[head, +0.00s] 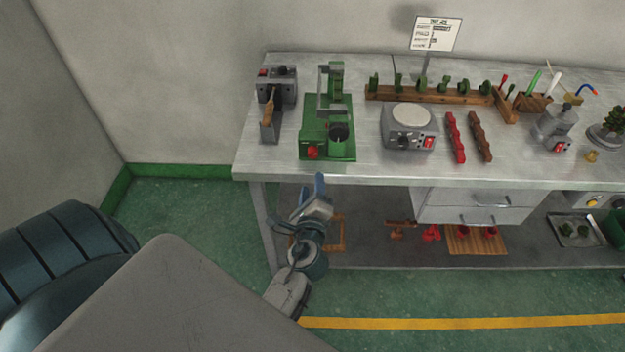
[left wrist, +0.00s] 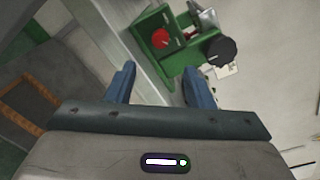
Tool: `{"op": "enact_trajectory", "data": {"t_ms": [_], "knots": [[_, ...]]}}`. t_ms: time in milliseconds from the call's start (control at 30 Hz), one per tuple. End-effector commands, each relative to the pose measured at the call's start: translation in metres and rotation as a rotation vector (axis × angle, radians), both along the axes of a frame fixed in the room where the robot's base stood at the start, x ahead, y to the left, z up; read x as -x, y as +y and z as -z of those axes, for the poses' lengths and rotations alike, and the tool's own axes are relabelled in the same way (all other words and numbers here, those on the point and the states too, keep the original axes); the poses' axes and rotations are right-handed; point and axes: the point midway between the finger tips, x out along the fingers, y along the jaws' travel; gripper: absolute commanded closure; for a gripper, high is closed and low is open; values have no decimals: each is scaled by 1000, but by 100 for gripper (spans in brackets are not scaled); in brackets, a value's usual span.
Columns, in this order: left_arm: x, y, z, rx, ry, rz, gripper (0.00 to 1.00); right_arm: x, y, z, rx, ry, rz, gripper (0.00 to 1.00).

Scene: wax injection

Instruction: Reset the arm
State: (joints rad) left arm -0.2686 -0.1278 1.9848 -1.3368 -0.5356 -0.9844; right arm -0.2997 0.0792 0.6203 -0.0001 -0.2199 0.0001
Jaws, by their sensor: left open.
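My left gripper (head: 319,186) is in front of the workbench's front edge, below the green machine in the head view. Its two blue fingers stand apart in the left wrist view (left wrist: 160,85), with nothing between them. The green machine (head: 340,147) with a red knob and a black knob stands on the bench top; it also shows in the left wrist view (left wrist: 175,40), beyond the fingertips and apart from them. My right gripper is in neither view.
The metal workbench (head: 375,170) holds a soldering-type unit (head: 277,86) at left, a round-plated device (head: 409,126), red and brown bars (head: 455,137), and a wooden rack (head: 430,95). Drawers (head: 475,206) and a lower shelf lie below. Green floor in front is open.

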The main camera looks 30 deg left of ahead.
Motion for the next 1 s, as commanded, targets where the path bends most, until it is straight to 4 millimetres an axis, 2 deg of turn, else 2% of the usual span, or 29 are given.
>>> {"op": "enact_trajectory", "data": {"t_ms": [567, 667, 767, 867, 1000], "knots": [[3, -2, -1, 0, -1, 1, 52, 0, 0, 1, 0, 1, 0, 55], [3, -3, 8, 17, 8, 7, 52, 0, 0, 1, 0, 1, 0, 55], [1, -8, 40, 90, 38, 28, 52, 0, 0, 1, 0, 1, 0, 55], [3, -16, 101, 236, 96, 53, 52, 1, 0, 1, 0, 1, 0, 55], [24, -28, 206, 510, 196, 44, 52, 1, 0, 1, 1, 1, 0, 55]]}}
